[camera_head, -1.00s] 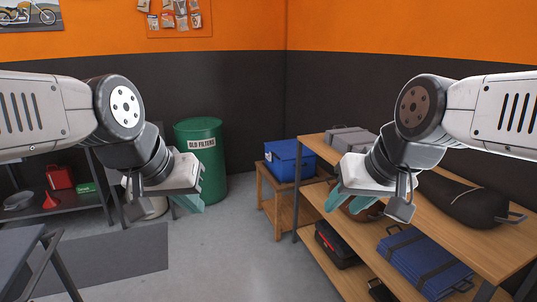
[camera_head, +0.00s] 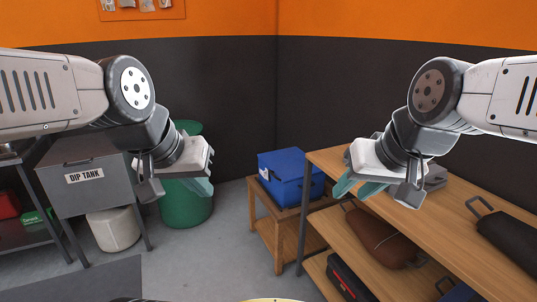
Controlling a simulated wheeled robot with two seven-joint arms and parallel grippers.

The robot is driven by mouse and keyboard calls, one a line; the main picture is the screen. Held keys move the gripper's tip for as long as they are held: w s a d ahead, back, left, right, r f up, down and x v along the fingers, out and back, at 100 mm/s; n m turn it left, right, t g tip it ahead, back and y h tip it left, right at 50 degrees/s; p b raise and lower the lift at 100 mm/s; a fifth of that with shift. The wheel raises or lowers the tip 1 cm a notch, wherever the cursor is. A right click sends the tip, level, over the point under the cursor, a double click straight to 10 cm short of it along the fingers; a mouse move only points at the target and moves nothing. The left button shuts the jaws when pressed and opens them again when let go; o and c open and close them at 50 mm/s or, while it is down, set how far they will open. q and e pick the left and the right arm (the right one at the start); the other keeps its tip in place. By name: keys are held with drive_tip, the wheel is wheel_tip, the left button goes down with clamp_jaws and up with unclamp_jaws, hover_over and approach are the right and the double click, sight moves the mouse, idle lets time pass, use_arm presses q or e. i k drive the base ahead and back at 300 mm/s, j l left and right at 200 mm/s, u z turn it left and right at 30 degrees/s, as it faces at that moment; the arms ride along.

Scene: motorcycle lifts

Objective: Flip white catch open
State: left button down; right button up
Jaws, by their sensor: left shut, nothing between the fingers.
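A blue box (camera_head: 296,182) with a lid stands on a low wooden stand in the middle of the view, beyond my grippers. A small pale spot (camera_head: 265,174) shows on its left-facing side; it is too small to tell whether it is a white catch, or whether it is open. My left gripper (camera_head: 200,187) is shut and empty, left of the box, in front of the green barrel. My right gripper (camera_head: 358,188) is raised right of the box, in front of the wooden shelf; its teal fingertips show, but their gap is unclear. Neither gripper touches the box.
The wooden stand (camera_head: 264,228) adjoins a wooden shelf unit (camera_head: 440,205) holding bags and cases. A green barrel (camera_head: 184,212) and a grey dip tank (camera_head: 88,190) stand at left. Grey floor (camera_head: 215,262) is open between them and the stand.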

sight(266, 171)
drive_tip(key=i+j+z, duration=0.1)
drive_tip(key=i+j, duration=0.15)
drive_tip(key=i, duration=0.3)
drive_tip(key=i+j, duration=0.25)
drive_tip(key=i, duration=0.25)
drive_tip(key=i+j+z, duration=0.15)
drive_tip(key=i+j, duration=0.15)
drive_tip(key=i, duration=0.25)
drive_tip(key=i+j, duration=0.35)
drive_tip(key=i, duration=0.15)
drive_tip(key=l+z, duration=0.05)
